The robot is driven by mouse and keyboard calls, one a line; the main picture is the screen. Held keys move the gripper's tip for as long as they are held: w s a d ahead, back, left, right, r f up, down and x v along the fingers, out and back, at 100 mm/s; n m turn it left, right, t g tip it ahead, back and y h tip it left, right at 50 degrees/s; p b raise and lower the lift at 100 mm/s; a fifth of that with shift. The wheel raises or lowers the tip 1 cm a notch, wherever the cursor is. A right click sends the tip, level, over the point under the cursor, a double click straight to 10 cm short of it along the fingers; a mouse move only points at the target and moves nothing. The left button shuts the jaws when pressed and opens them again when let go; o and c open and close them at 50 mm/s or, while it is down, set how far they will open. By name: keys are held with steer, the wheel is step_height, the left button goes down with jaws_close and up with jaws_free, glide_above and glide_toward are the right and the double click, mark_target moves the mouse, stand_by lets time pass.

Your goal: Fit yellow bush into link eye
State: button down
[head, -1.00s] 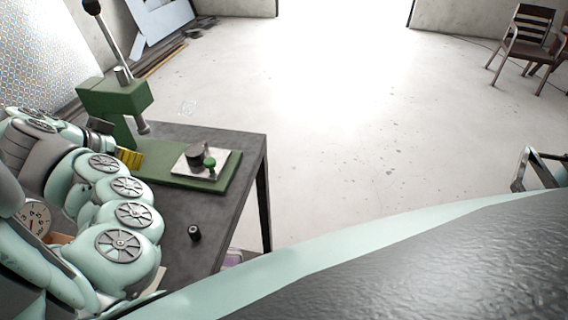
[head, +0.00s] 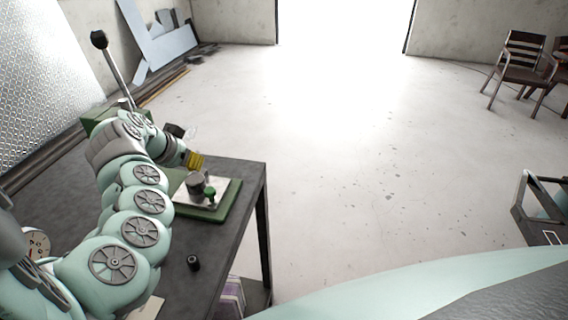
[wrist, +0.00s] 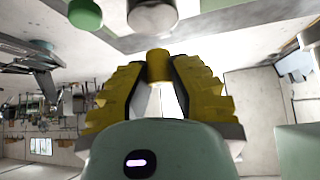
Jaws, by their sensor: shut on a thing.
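My gripper (head: 195,161), with yellow stepped fingers, is shut on the yellow bush (wrist: 158,66). The bush is a short cylinder held between the fingertips in the wrist view. In the head view the fingers hide it. The gripper is just behind and above a grey round part (head: 195,184) on a pale plate (head: 215,206). This part looks like the link eye, but its opening cannot be made out. A green knob (head: 210,192) stands beside it. The wrist view shows a grey cylinder (wrist: 152,16) beyond the bush, apart from it.
The plate lies on the green press base (head: 230,213) on a dark table (head: 228,252). The press lever (head: 118,70) rises behind my arm, which hides much of the press. A small black cylinder (head: 193,263) stands on the table's near part. Chairs (head: 524,70) are far right.

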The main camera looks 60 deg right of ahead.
mark_target(198, 175)
steer(key=shift+f+p, duration=0.8)
steer(key=shift+f, duration=1.05)
steer(key=c, duration=0.9)
jaws_free()
steer(key=shift+c, duration=0.2)
steer(key=shift+r, duration=0.2)
steer(key=shift+s+a+r, duration=0.15)
steer(key=shift+a+r, duration=0.2)
steer(key=shift+r, duration=0.3)
steer(key=b+v, duration=0.2)
steer(key=v, duration=0.8)
steer(key=shift+a, duration=0.2)
